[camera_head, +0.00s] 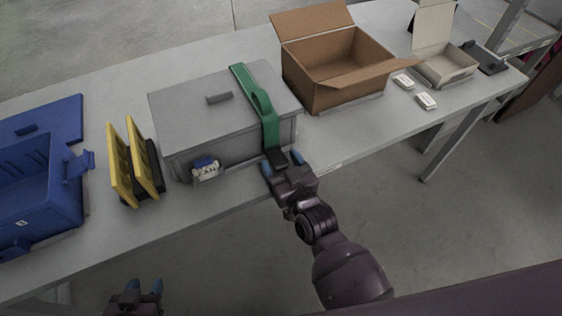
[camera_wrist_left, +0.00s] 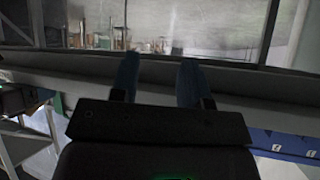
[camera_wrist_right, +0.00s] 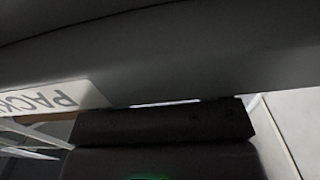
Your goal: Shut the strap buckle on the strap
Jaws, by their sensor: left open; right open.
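A green strap (camera_head: 242,80) runs over the lid of a grey lidded case (camera_head: 190,115) and down its front face. A raised green piece (camera_head: 262,103) stands up from the strap near the lid's front edge. A dark piece (camera_head: 277,157), which may be the buckle's lower part, sits at the strap's lower end. My right gripper (camera_head: 282,164) is open at that dark piece, one blue fingertip on either side; contact cannot be told. The right wrist view is mostly filled by a dark close surface. My left gripper (camera_head: 136,290) is open and empty, in front of the table; its fingers show in the left wrist view (camera_wrist_left: 157,78).
Yellow-and-black panels (camera_head: 122,165) and a blue crate (camera_head: 70,205) stand left of the case. A small labelled item (camera_head: 206,170) is at the case's front. An open cardboard box (camera_head: 335,80) stands to the right, with small white boxes (camera_head: 427,101) beyond. The table's front edge is close.

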